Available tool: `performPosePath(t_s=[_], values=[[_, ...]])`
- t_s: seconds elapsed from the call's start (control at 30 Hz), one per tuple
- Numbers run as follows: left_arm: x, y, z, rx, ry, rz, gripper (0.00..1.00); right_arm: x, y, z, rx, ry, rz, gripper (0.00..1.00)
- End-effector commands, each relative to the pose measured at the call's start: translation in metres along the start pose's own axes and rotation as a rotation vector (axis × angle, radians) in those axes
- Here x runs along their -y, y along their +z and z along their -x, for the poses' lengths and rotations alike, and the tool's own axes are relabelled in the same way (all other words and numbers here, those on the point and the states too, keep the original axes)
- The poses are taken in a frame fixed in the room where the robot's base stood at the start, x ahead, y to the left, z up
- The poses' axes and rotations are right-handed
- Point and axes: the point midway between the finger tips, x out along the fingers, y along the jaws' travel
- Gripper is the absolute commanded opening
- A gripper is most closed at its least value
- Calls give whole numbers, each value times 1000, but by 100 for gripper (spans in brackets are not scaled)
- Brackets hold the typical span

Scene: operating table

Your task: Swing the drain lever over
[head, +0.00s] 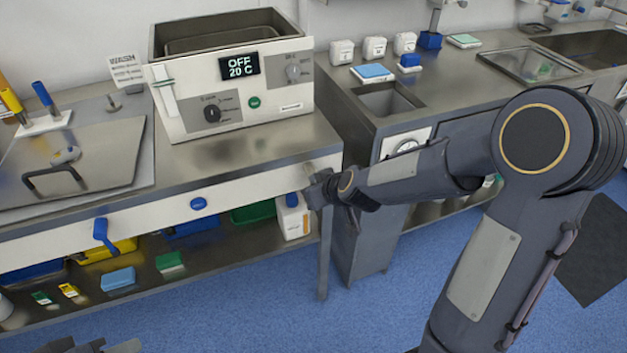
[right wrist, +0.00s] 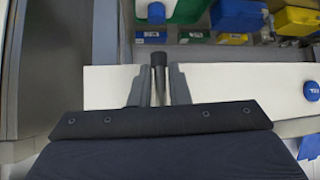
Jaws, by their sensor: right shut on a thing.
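In the right wrist view, a metal lever with a black tip (right wrist: 158,62) stands between the two fingers of my right gripper (right wrist: 155,92), in front of the white front panel (right wrist: 225,88). The gripper is shut on this lever. In the head view my right gripper (head: 318,188) is at the right end of the bench's front panel, below the water bath; the lever is hidden there. No label on the lever is readable. Dark parts of my left gripper (head: 103,346) show at the bottom left edge of the head view; its fingers are mostly cut off.
A blue round knob (head: 198,204) and a blue handle (head: 103,236) are on the panel further left. The water bath (head: 232,85) stands on the bench, its display reading OFF 20 C. A lower shelf (head: 215,262) holds bins and boxes. Blue floor lies in front.

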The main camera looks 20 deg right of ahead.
Motion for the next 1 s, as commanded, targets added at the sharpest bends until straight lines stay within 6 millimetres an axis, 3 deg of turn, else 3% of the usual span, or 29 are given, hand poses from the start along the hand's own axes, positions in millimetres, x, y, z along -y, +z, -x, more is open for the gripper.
performPosePath(t_s=[0.5,0.53,0.67,1.0], values=[[-2,-2,4,0,0,0,36,-1,3,0,9,12,13,0],[-2,-2,4,0,0,0,36,-1,3,0,9,12,13,20],[-2,-2,4,0,0,0,36,-1,2,0,8,12,13,37],[-2,-3,6,0,0,0,36,-1,0,4,5,12,13,38]])
